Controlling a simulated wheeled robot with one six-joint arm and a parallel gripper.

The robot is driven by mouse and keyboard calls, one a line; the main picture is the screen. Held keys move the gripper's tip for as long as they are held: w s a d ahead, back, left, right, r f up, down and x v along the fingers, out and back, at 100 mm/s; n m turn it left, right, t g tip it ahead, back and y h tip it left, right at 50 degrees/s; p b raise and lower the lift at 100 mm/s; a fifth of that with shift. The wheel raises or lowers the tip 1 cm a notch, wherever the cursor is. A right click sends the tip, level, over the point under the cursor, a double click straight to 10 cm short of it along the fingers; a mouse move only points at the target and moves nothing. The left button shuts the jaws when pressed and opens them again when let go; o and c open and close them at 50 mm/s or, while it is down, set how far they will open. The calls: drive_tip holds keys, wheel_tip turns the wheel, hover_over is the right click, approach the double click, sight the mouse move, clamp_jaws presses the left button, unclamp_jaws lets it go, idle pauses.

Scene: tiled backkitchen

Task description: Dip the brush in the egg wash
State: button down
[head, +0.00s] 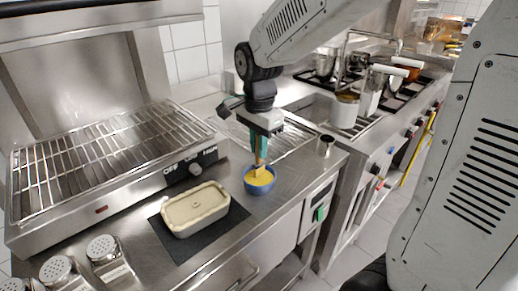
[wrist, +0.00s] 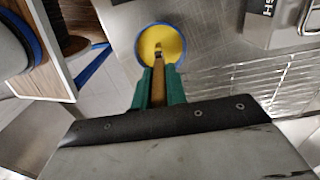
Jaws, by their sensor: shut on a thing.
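My gripper (head: 258,150) points down over the steel counter, and its green fingers also show in the wrist view (wrist: 159,86). It is shut on the brush (wrist: 158,88), which has a brown wooden handle. The brush (head: 259,168) points down into a small blue bowl (head: 250,187). The yellow egg wash (head: 264,180) fills the bowl, which also shows in the wrist view (wrist: 141,64). The brush's lower end is at the egg wash; how deep it sits cannot be told.
A cream rectangular dish (head: 197,212) sits on a dark mat (head: 181,252) left of the bowl. A wire-rack grill (head: 100,150) stands behind it. Metal shakers (head: 104,250) stand at the front left. A small steel cup (head: 325,146) is right of the bowl, near the counter edge.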

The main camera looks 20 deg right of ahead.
drive_tip(key=shift+r, duration=2.9)
